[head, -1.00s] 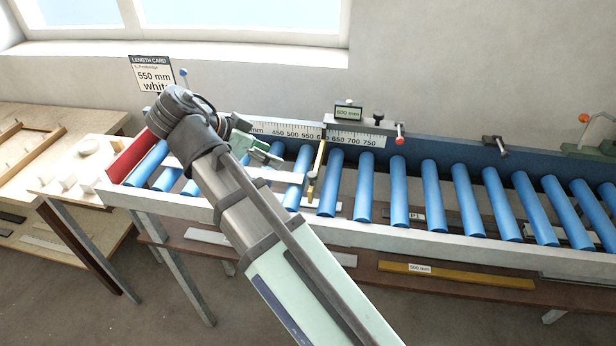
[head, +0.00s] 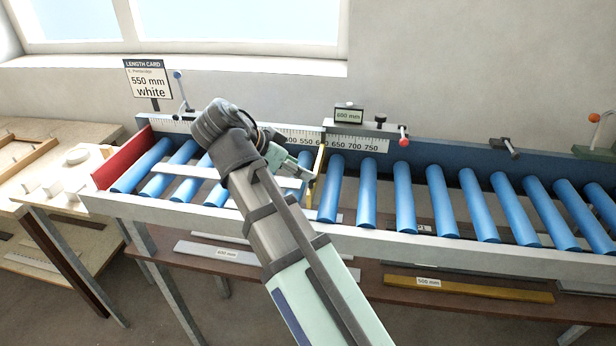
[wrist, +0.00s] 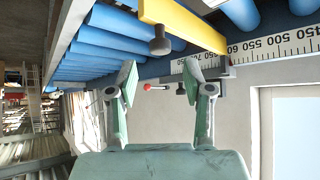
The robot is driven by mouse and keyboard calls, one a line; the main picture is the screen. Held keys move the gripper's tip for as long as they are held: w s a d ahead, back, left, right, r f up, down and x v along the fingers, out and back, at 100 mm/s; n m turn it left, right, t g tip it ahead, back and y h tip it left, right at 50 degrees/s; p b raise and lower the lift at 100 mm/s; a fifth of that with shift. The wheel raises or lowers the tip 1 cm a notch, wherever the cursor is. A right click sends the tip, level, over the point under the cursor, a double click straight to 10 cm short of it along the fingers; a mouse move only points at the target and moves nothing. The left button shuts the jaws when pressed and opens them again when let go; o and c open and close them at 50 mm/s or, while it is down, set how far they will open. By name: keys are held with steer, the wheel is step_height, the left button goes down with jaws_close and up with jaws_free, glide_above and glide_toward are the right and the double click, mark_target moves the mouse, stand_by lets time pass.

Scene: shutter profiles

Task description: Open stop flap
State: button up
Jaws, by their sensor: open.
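The yellow stop flap (head: 320,160) stands across the roller bed beside the scale, under the stop with the 600 mm display (head: 348,115). In the wrist view the yellow flap (wrist: 187,26) crosses the top, with a dark knob (wrist: 160,46) on it. My gripper (head: 305,168) is just left of the flap in the head view. In the wrist view my gripper (wrist: 160,82) has its fingers spread with nothing between them, and the knob appears just beyond the fingertips. Whether a finger touches the flap cannot be told. My arm hides part of the rollers.
A white profile (head: 185,171) lies on the blue rollers at the left, near the red end plate (head: 122,160). The length card (head: 148,80) reads 550 mm white. The rollers at the right are bare.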

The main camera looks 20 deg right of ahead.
steer(key=shift+p+x, duration=0.35)
steer(key=shift+x, duration=2.05)
jaws_close()
